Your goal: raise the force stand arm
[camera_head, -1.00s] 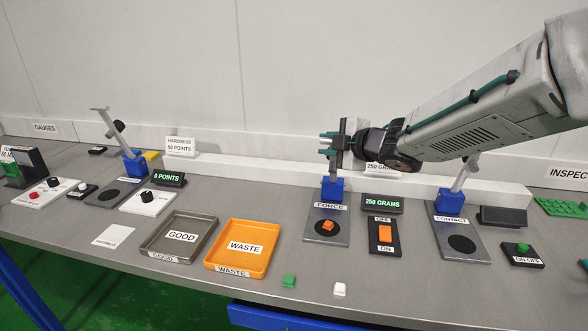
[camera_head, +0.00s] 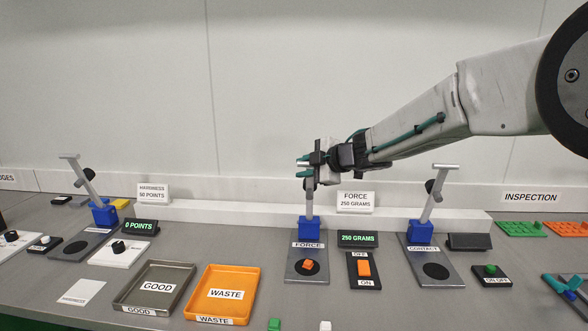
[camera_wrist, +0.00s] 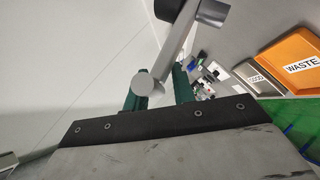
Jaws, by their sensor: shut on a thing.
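The force stand has a grey base plate (camera_head: 292,272) labelled FORCE, a blue block (camera_head: 309,226) and a grey arm (camera_head: 309,202) that rises nearly upright from the block. My gripper (camera_head: 304,167) is at the top of this arm and shut on its upper end. In the wrist view the arm's grey bar (camera_wrist: 172,62) passes between my two green fingers (camera_wrist: 157,87). Part of the arm's top is hidden behind the jaws in the head view. An orange piece (camera_head: 309,264) lies on the black disc of the base plate.
A display (camera_head: 358,239) reading 250 GRAMS and an orange switch (camera_head: 364,267) stand to the right. The contact stand (camera_head: 421,232) is further right, its arm raised and tilted. The GOOD tray (camera_head: 181,271) and WASTE tray (camera_head: 256,281) are to the left. A wall is behind.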

